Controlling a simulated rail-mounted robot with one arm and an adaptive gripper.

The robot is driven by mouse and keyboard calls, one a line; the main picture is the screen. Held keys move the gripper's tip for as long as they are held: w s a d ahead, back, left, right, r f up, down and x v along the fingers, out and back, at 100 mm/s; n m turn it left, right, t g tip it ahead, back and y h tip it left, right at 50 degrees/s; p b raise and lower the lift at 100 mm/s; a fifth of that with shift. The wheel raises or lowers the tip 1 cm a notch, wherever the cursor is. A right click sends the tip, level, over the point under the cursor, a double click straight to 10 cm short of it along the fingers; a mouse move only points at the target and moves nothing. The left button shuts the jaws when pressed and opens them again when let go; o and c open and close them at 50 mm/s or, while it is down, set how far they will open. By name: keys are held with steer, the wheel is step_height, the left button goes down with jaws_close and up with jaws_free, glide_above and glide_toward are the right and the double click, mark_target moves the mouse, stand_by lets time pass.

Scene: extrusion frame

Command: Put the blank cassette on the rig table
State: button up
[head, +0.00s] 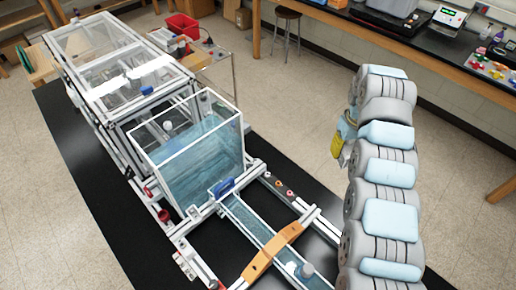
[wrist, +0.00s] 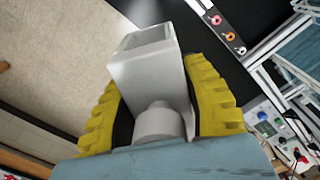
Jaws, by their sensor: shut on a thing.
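My gripper (wrist: 153,78) shows two yellow ribbed fingers in the wrist view, shut on a pale grey rectangular piece, apparently the blank cassette (wrist: 155,72). The piece has an open, hollow-looking end pointing away from my gripper. A round pale grey part (wrist: 158,122) sits at its near end. In the head view my gripper (head: 337,145) is a small yellow patch beside my arm, and the held piece cannot be made out there. The rig table (head: 75,150) is long and black, with the extrusion frame on it. My gripper is to the right of the water tank.
A clear water tank (head: 197,150) stands within the frame. A water channel (head: 255,228) runs from it, crossed by an orange bracket (head: 272,250). A stool (head: 287,30) and a lab bench (head: 400,35) stand behind. Open floor (head: 290,110) lies between bench and rig.

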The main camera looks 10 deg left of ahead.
steer(key=s+d+f+n, duration=0.3)
steer(key=s+d, duration=0.2)
steer(key=d, duration=0.4)
steer(key=s+d+f+n+b, duration=0.1)
steer(key=s+d+f+n, duration=0.1)
steer(key=s+d, duration=0.45)
steer(key=s+d+f+n, duration=0.3)
steer(key=d, duration=0.8)
steer(key=s+d+f+n, duration=0.1)
steer(key=s+d+f, duration=0.1)
steer(key=s, duration=0.6)
steer(key=s+d+f+n, duration=0.1)
steer(key=s+d+f, duration=0.2)
steer(key=s, duration=0.5)
steer(key=s+d+f+n, duration=0.1)
steer(key=s+d+f, duration=0.1)
steer(key=s, duration=0.7)
steer(key=shift+d+f+b, duration=0.2)
steer(key=shift+d+b, duration=0.25)
steer(key=shift+d, duration=0.35)
steer(key=shift+f, duration=0.1)
